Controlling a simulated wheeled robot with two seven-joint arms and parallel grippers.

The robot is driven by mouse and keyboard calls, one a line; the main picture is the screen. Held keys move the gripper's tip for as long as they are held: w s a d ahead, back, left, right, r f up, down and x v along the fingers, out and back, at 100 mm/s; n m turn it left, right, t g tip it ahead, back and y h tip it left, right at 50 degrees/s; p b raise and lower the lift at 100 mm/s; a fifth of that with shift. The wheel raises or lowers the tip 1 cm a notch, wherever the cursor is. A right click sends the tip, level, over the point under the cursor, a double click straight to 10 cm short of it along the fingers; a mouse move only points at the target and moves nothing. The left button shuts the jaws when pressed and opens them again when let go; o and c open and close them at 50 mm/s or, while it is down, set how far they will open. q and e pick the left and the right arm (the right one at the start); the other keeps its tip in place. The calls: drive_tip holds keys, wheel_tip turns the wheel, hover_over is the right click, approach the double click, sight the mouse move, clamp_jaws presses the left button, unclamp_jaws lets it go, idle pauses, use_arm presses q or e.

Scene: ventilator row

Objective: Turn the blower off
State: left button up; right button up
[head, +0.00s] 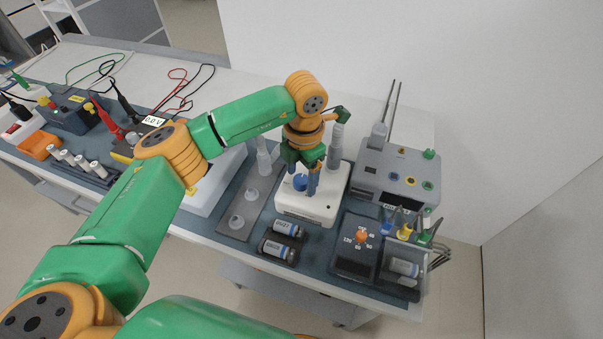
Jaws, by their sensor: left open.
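A white box with a blue knob (299,183) on its top stands on the dark mat; it looks like the blower (318,208), though I see no label that settles this. A grey upright cylinder (335,145) rises at its back. My left gripper (302,179) points down over the box with its two fingers apart, close around or just above the blue knob. I cannot tell whether the fingers touch the knob, as they partly cover it. My right gripper is out of view.
Right of the white box are a grey box with coloured ports (398,165) and a black box with an orange knob (361,236). A grey plate with pale posts (237,221) is at left. A wall stands behind.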

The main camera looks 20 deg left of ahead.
sight(303, 180)
use_arm(q)
wheel_tip(303, 180, up, 7)
drive_tip(key=shift+s+d+r+b, duration=0.1)
drive_tip(key=shift+d+b, duration=0.05)
drive_tip(key=shift+b, duration=0.4)
